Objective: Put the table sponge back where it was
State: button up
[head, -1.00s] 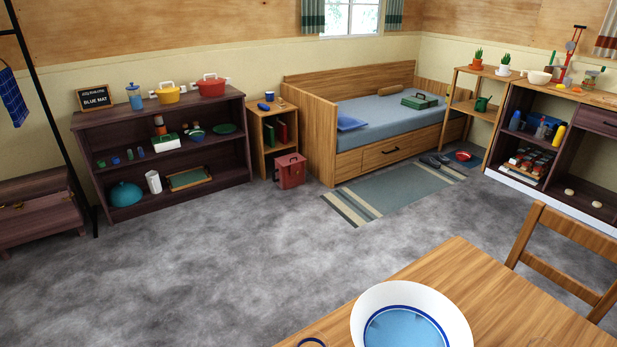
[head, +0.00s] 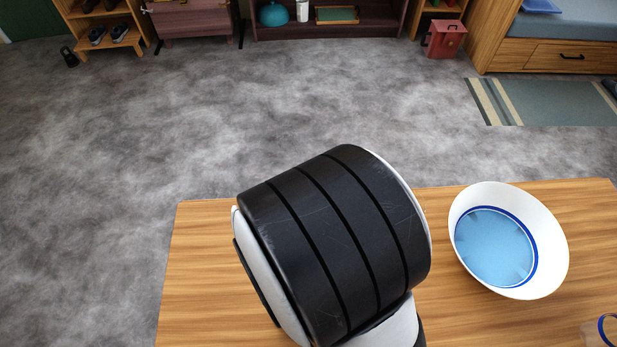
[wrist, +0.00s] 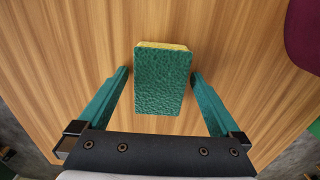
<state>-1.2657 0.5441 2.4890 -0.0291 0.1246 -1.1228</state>
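The sponge (wrist: 162,82) shows in the wrist view, with a green rough face toward the camera and a yellow strip along its far edge. It is over the wooden table (wrist: 90,35). My gripper (wrist: 159,73) is open, with one teal finger on each side of the sponge. A narrow gap shows at the left finger; the right fingertip is very close to the sponge, and I cannot tell if it touches. In the head view my arm hides the sponge and the gripper; the table (head: 200,270) shows around it.
A white bowl with a blue inside (head: 555,245) stands on the table right of my arm. A clear, blue-rimmed vessel (head: 606,330) is at the lower right corner. A dark red thing (wrist: 304,35) is at the wrist view's upper right. The table's left part is clear.

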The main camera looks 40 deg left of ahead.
notch_tip(320, 180, up, 11)
jog(key=w+d+r+m, duration=0.65)
jog(key=d+m, duration=0.25)
jog(key=m, duration=0.4)
jog(key=d+r+m+y, duration=0.1)
jog(key=d+r+m, duration=0.1)
jog(key=d+m, duration=0.3)
jog(key=d+r+m, duration=0.2)
jog(key=d+m, duration=0.3)
jog(key=m, duration=0.9)
jog(key=shift+s+d+r+m+y, duration=0.15)
jog(key=shift+s+d+m+y, duration=0.15)
jog(key=shift+s+y, duration=0.15)
